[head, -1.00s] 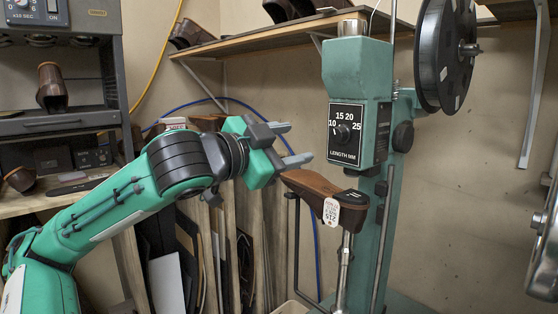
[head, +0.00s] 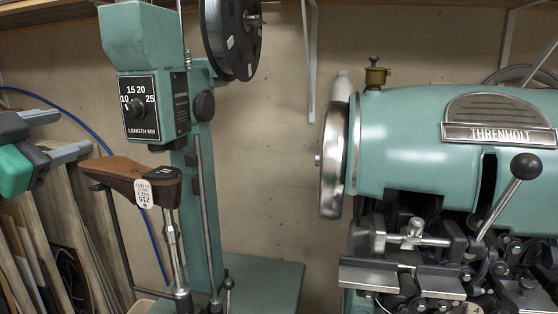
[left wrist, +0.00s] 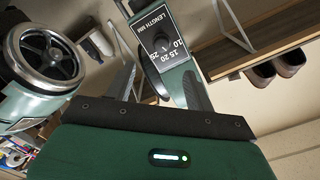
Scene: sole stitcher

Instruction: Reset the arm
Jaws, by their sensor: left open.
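My left gripper (head: 66,136) is at the left edge of the head view, open, with its two fingers apart and nothing between them. In the left wrist view its fingers (left wrist: 160,88) spread apart with the green machine's dial plate (left wrist: 162,35) beyond them. The fingers point toward a brown shoe last (head: 120,172) with a white tag, which sits on a metal post below the dial. A small gap seems to separate them from it; the exact distance is hard to tell. My right gripper is not in view.
The green stitching machine (head: 205,215) stands right of my left gripper. A large green machine marked THRENHOLT (head: 400,145), with a handwheel (head: 334,158) and lever (head: 505,190), fills the right side. Boards (head: 85,230) lean at the left. A shelf (left wrist: 255,45) shows in the wrist view.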

